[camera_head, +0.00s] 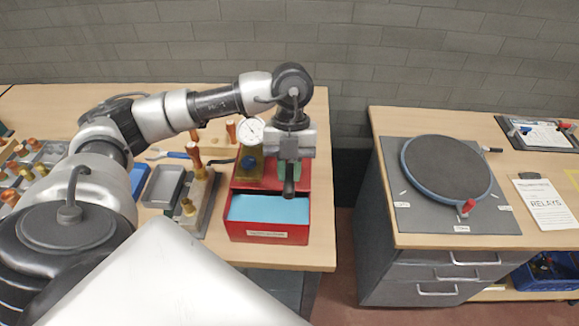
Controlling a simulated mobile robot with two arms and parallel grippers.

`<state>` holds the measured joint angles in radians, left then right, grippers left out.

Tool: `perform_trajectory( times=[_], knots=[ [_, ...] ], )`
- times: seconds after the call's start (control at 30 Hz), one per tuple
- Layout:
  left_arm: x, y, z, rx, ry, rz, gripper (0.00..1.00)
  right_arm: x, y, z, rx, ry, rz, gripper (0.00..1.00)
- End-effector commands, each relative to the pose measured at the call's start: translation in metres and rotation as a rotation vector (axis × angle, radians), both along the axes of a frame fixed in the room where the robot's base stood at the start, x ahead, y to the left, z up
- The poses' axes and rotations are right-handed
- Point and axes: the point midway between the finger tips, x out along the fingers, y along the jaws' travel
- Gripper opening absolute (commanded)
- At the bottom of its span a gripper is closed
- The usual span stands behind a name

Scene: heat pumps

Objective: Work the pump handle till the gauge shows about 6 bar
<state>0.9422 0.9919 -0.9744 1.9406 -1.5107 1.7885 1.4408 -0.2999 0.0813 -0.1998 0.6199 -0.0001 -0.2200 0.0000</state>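The test pump is a red open box (317,219) with light blue liquid inside, near the right edge of the left bench. Its round white gauge (250,131) stands upright at the back left of the box, above a brass-coloured block (248,166). The needle is too small to read. My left gripper (289,189) points down over the box, just right of the gauge. Its dark fingers appear close together, and whether they hold anything is unclear. Green parts (306,170) show behind the gripper. The pump handle is not clearly visible, probably hidden by the gripper. My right gripper is not in view.
Grey trays (164,186), a rack with copper-coloured fittings (204,200) and a blue-handled tool (172,154) lie left of the pump. A gap separates the benches. The right bench holds a round dark disc (447,165) on a grey plate and clipboards.

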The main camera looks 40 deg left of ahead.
Motion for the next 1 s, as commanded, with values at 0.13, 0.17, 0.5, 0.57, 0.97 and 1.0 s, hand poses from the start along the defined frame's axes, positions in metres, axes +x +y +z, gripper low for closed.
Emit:
perform_trajectory(
  times=[0.13,0.17,0.5,0.57,0.97,1.0],
  knots=[
    [0.0,0.0,-0.004,0.001,0.002,0.001,0.16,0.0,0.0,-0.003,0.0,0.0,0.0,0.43],
    [0.0,0.0,-0.004,0.001,0.002,0.001,0.16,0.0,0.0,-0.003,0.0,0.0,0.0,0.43],
    [0.0,0.0,-0.003,0.0,0.001,0.0,0.16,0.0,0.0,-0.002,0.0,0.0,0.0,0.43],
    [0.0,0.0,0.002,0.001,0.0,0.0,0.16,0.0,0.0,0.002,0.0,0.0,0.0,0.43],
    [0.0,0.0,0.051,-0.001,0.001,0.0,0.16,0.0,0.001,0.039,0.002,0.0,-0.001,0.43],
    [0.0,0.0,0.056,-0.001,0.001,0.0,0.16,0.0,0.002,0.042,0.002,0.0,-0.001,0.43]
  ],
)
